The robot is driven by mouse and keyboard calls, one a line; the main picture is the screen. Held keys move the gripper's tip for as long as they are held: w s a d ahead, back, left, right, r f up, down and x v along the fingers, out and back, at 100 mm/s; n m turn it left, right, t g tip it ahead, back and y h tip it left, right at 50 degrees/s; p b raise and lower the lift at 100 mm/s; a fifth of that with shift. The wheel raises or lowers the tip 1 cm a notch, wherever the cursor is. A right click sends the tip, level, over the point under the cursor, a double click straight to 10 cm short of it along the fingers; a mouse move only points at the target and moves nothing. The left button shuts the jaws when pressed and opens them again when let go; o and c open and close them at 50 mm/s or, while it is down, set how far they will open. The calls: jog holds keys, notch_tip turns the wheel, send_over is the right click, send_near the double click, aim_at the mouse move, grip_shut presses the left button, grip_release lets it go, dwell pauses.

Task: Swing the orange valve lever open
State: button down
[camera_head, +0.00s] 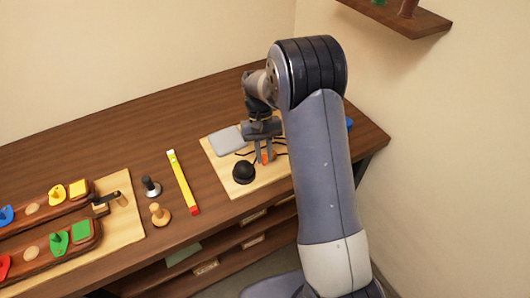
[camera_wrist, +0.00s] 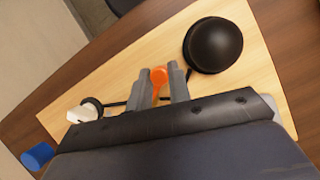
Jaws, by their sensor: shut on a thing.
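The orange valve lever (camera_wrist: 158,77) shows in the wrist view between the two grey fingers of my gripper (camera_wrist: 159,84). My gripper is shut on it, one finger on each side. In the head view my gripper (camera_head: 264,152) points down at the wooden board, with a bit of the orange lever (camera_head: 267,157) at its fingertips. The lever's pivot and the valve body are mostly hidden by the gripper.
A black dome (camera_wrist: 213,45) stands close beside the fingers on the light board (camera_head: 218,163). A grey block (camera_head: 226,140) lies on the board's left part. A white piece (camera_wrist: 82,114) and a blue object (camera_wrist: 38,156) are near. A yellow level (camera_head: 182,182) lies left.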

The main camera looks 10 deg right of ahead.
dwell(0.3)
jog(key=c, duration=1.3)
grip_release()
jog(key=b+v, duration=0.1)
jog(key=v, duration=0.9)
jog(key=shift+w+r, duration=0.15)
jog(key=shift+r, duration=0.25)
jog(key=p+x, duration=0.1)
jog(key=x, duration=0.9)
jog(key=shift+f, duration=0.35)
jog(key=shift+s, duration=0.2)
jog(key=shift+n, duration=0.3)
